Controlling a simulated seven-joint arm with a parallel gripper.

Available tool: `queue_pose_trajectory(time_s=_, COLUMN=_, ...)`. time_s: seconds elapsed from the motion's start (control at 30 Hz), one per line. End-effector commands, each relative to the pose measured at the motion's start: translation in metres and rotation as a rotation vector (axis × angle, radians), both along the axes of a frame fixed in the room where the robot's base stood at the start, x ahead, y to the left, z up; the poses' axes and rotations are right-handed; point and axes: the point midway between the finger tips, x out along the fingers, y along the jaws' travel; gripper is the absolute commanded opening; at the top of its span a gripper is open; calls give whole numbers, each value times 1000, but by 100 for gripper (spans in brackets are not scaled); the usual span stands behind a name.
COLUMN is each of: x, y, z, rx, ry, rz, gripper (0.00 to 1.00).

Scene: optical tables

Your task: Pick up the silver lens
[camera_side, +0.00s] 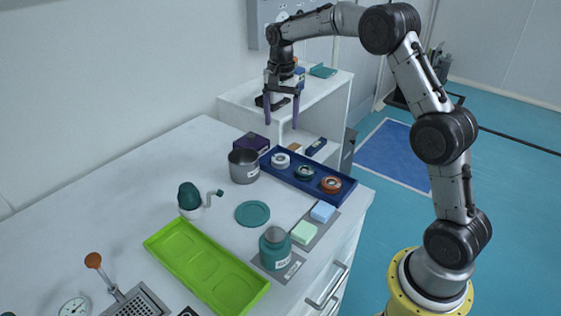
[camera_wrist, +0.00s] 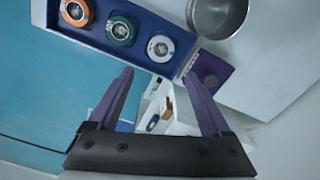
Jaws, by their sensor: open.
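The silver lens (camera_side: 281,160), a small round ring with a pale rim, lies at the left end of a dark blue tray (camera_side: 320,195). A dark green lens (camera_side: 304,172) is in the middle of the tray and an orange lens (camera_side: 331,184) at its right end. The wrist view shows the silver lens (camera_wrist: 161,48) nearest the metal pot. My gripper (camera_side: 282,122) is open and empty, high above the back edge of the table, pointing down. In the wrist view its two purple fingers (camera_wrist: 160,88) are wide apart, with nothing between them but background.
A metal pot (camera_side: 243,166) and a dark purple box (camera_side: 251,144) stand close by the tray's left end. A teal disc (camera_side: 253,214), teal jar (camera_side: 275,248) and green tray (camera_side: 206,268) are nearer the front. A white cabinet (camera_side: 300,110) stands behind.

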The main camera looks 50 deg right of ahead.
Motion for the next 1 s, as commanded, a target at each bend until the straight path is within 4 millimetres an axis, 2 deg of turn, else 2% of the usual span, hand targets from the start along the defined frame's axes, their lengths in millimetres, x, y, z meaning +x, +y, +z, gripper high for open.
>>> queue_pose_trajectory(time_s=0.1, x=-1, y=1, z=-24, rx=1, ry=5, rz=1, gripper=82)
queue_pose_trajectory(time_s=0.3, x=-1, y=1, z=-58, rx=0, ry=2, rz=2, gripper=82)
queue_pose_trajectory(time_s=0.57, x=0, y=1, z=-76, rx=0, ry=0, rz=2, gripper=82)
queue_pose_trajectory(time_s=0.8, x=0, y=2, z=-110, rx=1, ry=4, rz=2, gripper=82)
queue_pose_trajectory(time_s=1.0, x=1, y=2, z=-124, rx=-1, ry=-1, rz=2, gripper=82)
